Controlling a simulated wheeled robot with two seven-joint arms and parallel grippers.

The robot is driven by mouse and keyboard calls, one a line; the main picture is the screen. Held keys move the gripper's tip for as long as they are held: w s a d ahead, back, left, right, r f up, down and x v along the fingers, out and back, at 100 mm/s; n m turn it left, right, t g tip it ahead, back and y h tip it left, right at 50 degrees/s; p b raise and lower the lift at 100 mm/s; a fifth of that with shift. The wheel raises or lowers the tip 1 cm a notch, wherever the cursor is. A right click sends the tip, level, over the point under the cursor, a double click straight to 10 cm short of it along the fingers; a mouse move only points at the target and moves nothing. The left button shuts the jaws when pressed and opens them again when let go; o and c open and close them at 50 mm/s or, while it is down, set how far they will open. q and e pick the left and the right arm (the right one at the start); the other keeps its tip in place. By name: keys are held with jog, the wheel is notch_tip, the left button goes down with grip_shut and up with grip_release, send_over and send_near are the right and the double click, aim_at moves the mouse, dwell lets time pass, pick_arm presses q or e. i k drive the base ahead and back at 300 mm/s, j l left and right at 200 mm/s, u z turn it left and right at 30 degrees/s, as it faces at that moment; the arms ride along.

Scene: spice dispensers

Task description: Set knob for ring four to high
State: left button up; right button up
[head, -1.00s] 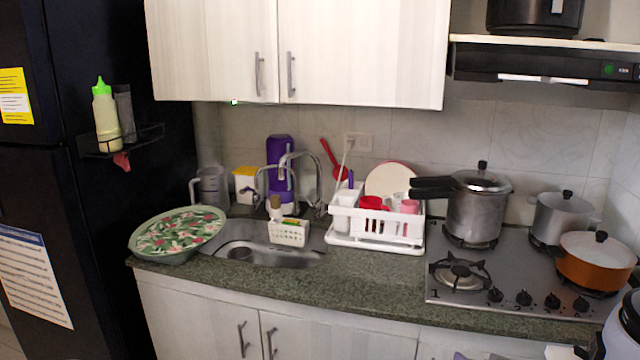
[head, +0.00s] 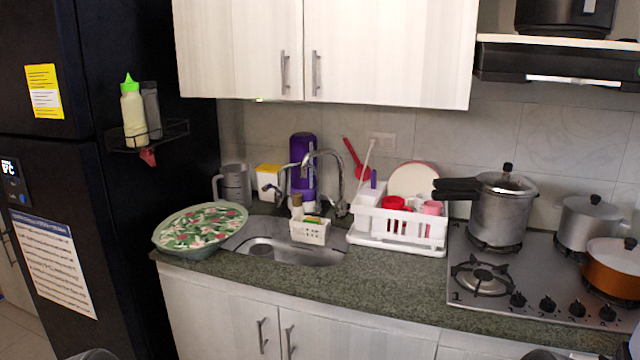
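The stove (head: 500,262) stands on the counter at the right in the head view. A row of several black knobs runs along its front edge, including a leftmost knob (head: 517,299), two middle knobs (head: 547,305) (head: 577,309) and a rightmost knob (head: 607,313). A small mark like a 1 shows by the bare front-left burner (head: 483,279). I cannot read a 4 or any knob setting.
A pressure cooker (head: 502,212), a grey pot (head: 587,226) and an orange pot (head: 612,266) stand on the stove. A white dish rack (head: 398,240) and sink (head: 285,247) lie to its left. The counter (head: 390,285) in front of the rack is clear. A black fridge (head: 110,220) is at left.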

aim_at(606, 313)
jog(key=z, duration=1.25)
jog(key=i+j+u, duration=0.3)
jog(key=i, duration=0.2)
jog(key=j, duration=0.05)
